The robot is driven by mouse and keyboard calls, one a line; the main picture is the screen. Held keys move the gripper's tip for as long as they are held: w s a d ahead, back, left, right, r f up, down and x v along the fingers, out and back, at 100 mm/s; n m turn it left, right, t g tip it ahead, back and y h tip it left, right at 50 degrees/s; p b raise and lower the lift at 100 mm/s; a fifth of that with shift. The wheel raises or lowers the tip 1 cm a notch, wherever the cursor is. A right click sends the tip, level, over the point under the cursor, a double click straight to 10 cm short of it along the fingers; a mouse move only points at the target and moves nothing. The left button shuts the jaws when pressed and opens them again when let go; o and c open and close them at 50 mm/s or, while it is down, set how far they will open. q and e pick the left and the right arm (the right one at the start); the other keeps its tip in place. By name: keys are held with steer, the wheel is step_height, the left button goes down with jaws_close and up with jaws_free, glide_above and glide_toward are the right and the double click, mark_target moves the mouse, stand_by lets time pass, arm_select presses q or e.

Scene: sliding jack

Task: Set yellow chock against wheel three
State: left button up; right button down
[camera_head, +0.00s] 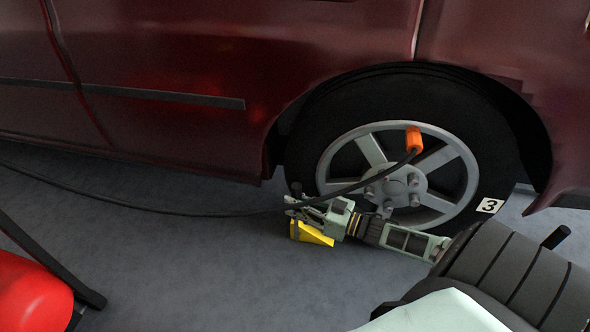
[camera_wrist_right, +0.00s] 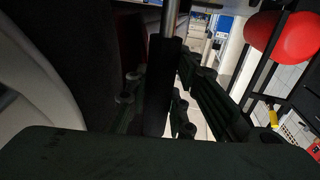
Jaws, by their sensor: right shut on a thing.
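Wheel three (camera_head: 440,170) is a black tyre with a grey spoked rim and a white "3" label (camera_head: 490,206) on its lower right. The yellow chock (camera_head: 316,237) is at the tyre's lower left, low over or on the floor, partly hidden by my right gripper (camera_head: 300,212). My right gripper is shut on the chock's dark upright handle (camera_head: 297,188). In the right wrist view, a dark cylinder (camera_wrist_right: 162,85) with a metal rod stands between its fingers. I cannot tell whether the chock touches the tyre or floor. My left gripper is not in view.
The dark red car body (camera_head: 200,60) overhangs the wheel. A black cable (camera_head: 150,208) crosses the floor and runs to an orange piece (camera_head: 414,139) in front of the wheel. A red rounded object (camera_head: 30,295) with a black frame is at lower left.

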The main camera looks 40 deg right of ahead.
steer(key=shift+s+d+r, duration=0.15)
steer(key=shift+s+d, duration=0.75)
steer(key=shift+s, duration=0.25)
steer(key=shift+p, duration=0.3)
steer(key=c, duration=1.5)
jaws_free()
steer(key=shift+o, duration=0.3)
steer(key=v, duration=1.2)
